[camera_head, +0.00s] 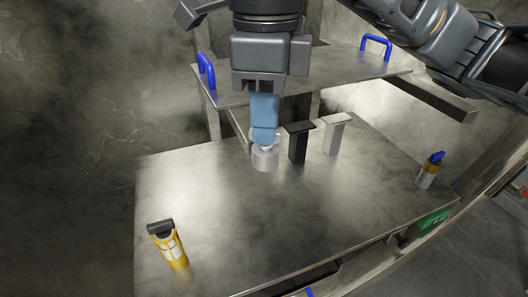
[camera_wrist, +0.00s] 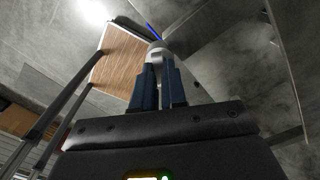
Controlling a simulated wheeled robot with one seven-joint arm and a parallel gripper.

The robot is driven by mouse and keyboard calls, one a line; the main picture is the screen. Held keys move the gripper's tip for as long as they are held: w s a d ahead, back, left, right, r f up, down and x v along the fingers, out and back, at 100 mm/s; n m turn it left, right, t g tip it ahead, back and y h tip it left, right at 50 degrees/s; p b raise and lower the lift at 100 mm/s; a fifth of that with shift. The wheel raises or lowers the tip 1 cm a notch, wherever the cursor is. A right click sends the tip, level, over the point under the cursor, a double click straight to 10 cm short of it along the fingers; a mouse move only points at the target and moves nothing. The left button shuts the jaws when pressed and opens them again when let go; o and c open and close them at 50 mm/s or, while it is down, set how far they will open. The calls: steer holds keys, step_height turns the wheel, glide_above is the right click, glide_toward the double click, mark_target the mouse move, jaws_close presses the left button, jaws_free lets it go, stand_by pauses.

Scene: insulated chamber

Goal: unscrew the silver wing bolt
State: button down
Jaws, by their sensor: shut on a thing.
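The silver wing bolt (camera_head: 265,159) appears to be the pale silver, round-bodied piece standing on the metal table, directly below my gripper (camera_head: 264,137) in the head view. My gripper points down and its blue fingers are shut on the top of this piece, hiding most of its upper part. In the wrist view, the two blue fingers of my gripper (camera_wrist: 161,68) close on either side of the pale bolt (camera_wrist: 158,52). I cannot see its thread or how deep it sits.
A black T-shaped post (camera_head: 298,144) and a pale T-shaped post (camera_head: 334,135) stand close on the right. A raised metal plate (camera_head: 335,73) with blue handles lies behind. A yellow tool (camera_head: 170,247) is front left; a small blue-topped item (camera_head: 429,172) is right. The table's front middle is clear.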

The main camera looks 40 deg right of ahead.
steer(key=c, duration=1.4)
jaws_free()
step_height(320, 180, up, 5)
steer(key=p, duration=0.4)
